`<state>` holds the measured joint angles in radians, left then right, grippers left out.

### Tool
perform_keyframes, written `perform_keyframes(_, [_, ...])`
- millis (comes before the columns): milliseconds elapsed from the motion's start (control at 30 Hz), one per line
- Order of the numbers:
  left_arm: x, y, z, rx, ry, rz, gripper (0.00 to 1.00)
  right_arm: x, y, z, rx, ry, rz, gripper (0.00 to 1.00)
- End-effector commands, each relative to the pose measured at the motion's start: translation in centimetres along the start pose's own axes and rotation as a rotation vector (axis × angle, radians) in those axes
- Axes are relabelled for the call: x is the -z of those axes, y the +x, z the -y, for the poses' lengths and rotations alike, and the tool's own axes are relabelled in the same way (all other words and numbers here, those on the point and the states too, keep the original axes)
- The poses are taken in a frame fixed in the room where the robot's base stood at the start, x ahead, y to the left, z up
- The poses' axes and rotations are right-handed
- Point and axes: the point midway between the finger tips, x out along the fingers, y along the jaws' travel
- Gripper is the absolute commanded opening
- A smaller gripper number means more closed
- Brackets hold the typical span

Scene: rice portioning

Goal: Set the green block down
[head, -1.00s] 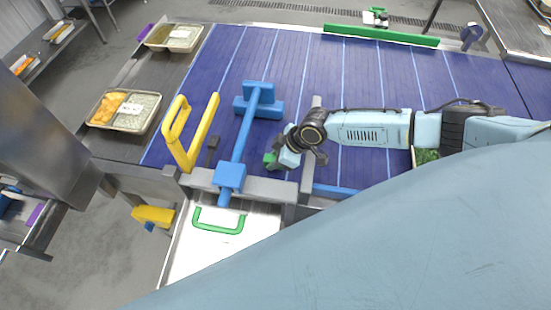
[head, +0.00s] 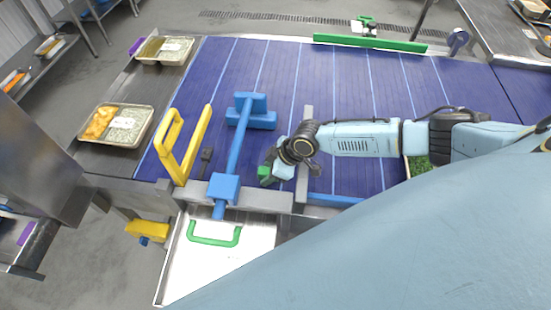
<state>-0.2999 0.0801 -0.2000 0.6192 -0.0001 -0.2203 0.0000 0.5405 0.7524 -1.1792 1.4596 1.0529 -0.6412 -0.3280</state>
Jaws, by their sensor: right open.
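The small green block (head: 264,174) is at the near edge of the blue conveyor belt, right of the blue T-shaped bar. My right gripper (head: 270,168) is right at the block, reaching in from the right, with its wrist above the belt. Its jaws are open, but the fingers are small and partly hidden, so I cannot tell whether they touch the block. I cannot tell whether the block rests on the belt or on the metal edge. My left gripper is not in view.
The blue T-shaped bar (head: 237,150) and a yellow handle frame (head: 187,155) stand left of the block. Food trays (head: 146,134) lie on the left side belt. A green handle (head: 213,241) is on the white panel below. The belt (head: 345,80) behind the arm is mostly clear.

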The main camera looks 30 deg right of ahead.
Motion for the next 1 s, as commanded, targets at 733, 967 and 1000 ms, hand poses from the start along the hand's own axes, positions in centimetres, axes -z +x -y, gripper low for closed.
perform_keyframes(733, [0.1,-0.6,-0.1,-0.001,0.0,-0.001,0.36,0.0,-11.8,0.0,-0.001,-0.001,0.0,0.49])
perform_keyframes(967, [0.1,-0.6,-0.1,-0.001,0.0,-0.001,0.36,0.0,-12.0,0.0,-0.001,0.0,0.0,0.49])
perform_keyframes(1000, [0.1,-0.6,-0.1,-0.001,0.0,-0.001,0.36,0.0,-12.0,0.0,-0.001,0.0,0.0,0.49])
